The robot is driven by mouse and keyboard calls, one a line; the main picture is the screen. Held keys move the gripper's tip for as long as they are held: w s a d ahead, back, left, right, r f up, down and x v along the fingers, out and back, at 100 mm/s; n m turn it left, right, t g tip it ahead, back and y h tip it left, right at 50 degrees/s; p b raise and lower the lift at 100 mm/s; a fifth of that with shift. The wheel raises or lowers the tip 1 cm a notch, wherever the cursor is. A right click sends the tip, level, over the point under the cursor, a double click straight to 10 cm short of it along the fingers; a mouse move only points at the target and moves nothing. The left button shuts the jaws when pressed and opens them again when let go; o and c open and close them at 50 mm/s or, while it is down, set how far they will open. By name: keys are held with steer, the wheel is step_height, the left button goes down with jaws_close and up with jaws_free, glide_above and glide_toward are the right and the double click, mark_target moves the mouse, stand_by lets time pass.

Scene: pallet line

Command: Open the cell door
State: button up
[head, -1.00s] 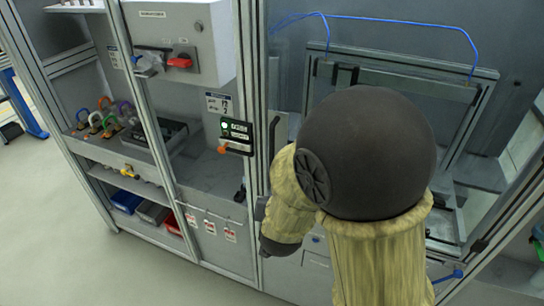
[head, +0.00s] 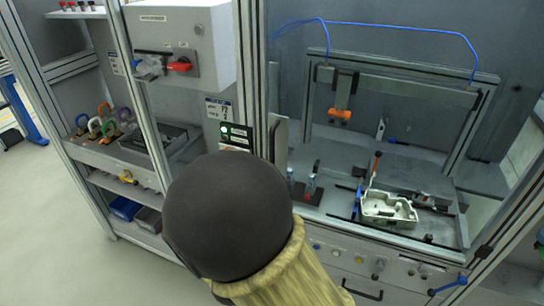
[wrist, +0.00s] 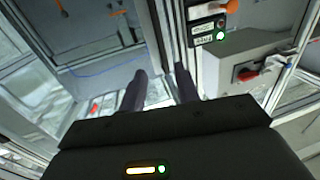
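The cell (head: 482,75) on the right has a metal frame, and its inside shows clearly in the head view. A dark vertical handle (head: 275,138) stands beside the post at the cell's left edge. I cannot tell exactly how far the clear door stands open or shut. A black interlock box (head: 236,133) with a lit green lamp is on the left of that post; it also shows in the wrist view (wrist: 207,31). My gripper (wrist: 160,75) has its two dark fingers apart with nothing seen between them. In the head view my arm hides it.
A grey cabinet with a red switch (head: 179,67) is at upper left. Several coloured padlocks (head: 103,122) lie on a shelf below it. Inside the cell are a pale casting (head: 388,209) and clamps. Open floor (head: 60,220) lies at the left.

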steer(key=w+d+p, duration=0.1)
steer(key=w, duration=0.4)
steer(key=w+p, duration=0.2)
steer(key=w, duration=0.4)
steer(key=w+d+p, duration=0.1)
steer(key=w+p, duration=0.1)
steer(key=w, duration=0.3)
steer(key=shift+w+d, duration=0.25)
steer(key=shift+d, duration=0.05)
jaws_close()
